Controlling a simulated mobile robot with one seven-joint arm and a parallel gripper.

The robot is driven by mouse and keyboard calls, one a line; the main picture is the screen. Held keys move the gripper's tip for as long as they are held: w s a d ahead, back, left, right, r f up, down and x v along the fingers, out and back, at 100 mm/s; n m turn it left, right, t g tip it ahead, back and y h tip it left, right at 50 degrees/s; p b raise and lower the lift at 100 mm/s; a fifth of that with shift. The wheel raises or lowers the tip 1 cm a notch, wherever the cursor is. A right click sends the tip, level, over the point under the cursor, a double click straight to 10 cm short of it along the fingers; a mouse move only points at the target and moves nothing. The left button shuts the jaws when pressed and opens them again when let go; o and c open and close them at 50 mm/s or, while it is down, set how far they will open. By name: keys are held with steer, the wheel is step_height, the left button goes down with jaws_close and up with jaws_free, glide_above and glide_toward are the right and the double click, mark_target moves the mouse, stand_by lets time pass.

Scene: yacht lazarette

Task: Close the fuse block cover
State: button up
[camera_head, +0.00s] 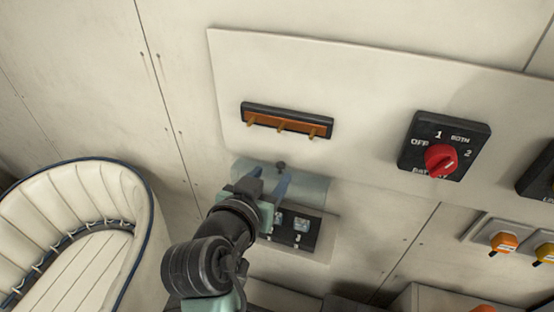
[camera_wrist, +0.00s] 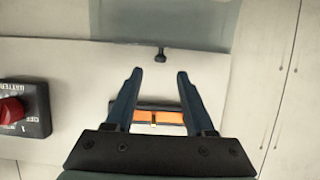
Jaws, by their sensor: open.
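The fuse block (camera_head: 297,232) is a dark base with pale fuses on the wall panel, partly hidden by my arm. Its cover (camera_head: 312,187) is a translucent bluish sheet standing open above the fuses. A small dark knob (camera_head: 281,165) sits at the cover's upper edge. In the wrist view, the cover (camera_wrist: 165,17) is at the top and its knob (camera_wrist: 160,53) lies just beyond my fingertips, between them in line. My gripper (camera_head: 269,178) is open and empty in front of the cover; the wrist view also shows its spread fingers (camera_wrist: 160,74). Contact cannot be told.
A busbar (camera_head: 287,121) with orange strip and brass studs is above the cover. A red battery switch (camera_head: 440,160) is to the right, with orange and yellow knobs (camera_head: 504,242) lower right. A cream cushioned seat (camera_head: 75,225) is at left. The panel between busbar and switch is clear.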

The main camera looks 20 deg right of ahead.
mark_target(280, 165)
steer(key=shift+p+x, duration=0.6)
steer(key=shift+x, duration=2.1)
steer(key=shift+s+r, duration=0.1)
jaws_close()
